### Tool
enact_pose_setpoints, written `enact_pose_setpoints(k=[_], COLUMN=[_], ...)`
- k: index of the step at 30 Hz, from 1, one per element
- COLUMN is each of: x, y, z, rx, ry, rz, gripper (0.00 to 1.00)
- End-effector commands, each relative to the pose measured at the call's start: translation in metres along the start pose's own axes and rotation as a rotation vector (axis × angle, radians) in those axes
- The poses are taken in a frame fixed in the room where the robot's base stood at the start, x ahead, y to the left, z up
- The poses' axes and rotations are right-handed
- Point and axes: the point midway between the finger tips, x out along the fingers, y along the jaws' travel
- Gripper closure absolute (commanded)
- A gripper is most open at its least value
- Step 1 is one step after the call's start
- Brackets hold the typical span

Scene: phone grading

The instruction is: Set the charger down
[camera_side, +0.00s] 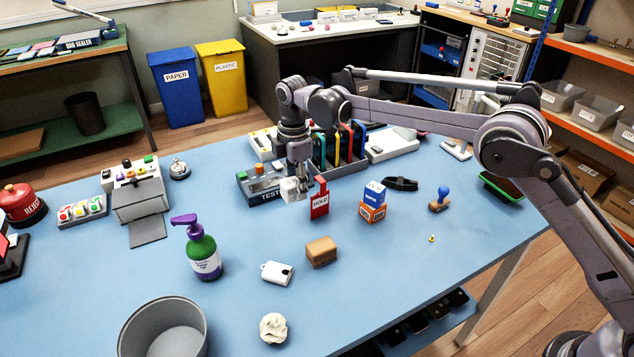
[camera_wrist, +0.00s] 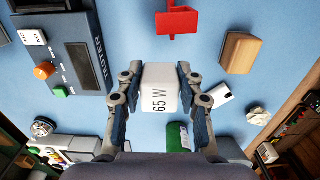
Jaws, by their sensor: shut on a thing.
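The charger is a white block marked "65 W" (camera_wrist: 160,88). In the wrist view it sits between the two fingers of my gripper (camera_wrist: 158,76), which is shut on it. In the side view my gripper (camera_side: 298,174) points down at the front right of the tester (camera_side: 262,186), with the white charger (camera_side: 292,190) at its tips. The charger appears just above the blue table (camera_side: 345,285); I cannot tell whether its underside touches anything.
A red HOLD sign (camera_side: 320,200) stands close to the right of the charger. Blue and orange boxes (camera_side: 373,203) are farther right. A rack of coloured slots (camera_side: 340,150) is behind.

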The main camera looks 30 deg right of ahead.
Motion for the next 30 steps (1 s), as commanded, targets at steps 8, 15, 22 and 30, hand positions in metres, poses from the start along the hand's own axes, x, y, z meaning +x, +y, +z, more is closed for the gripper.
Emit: enact_pose_setpoints(k=[8, 15, 22, 30], x=[-0.037, -0.070, -0.070, -0.070], y=[0.000, 0.000, 0.017, 0.040], z=[0.000, 0.000, 0.045, 0.136], rx=[0.000, 0.000, 0.160, 0.474], ry=[0.000, 0.000, 0.000, 0.000], rz=[0.000, 0.000, 0.000, 0.000], gripper=[1.00, 1.00, 1.00, 1.00])
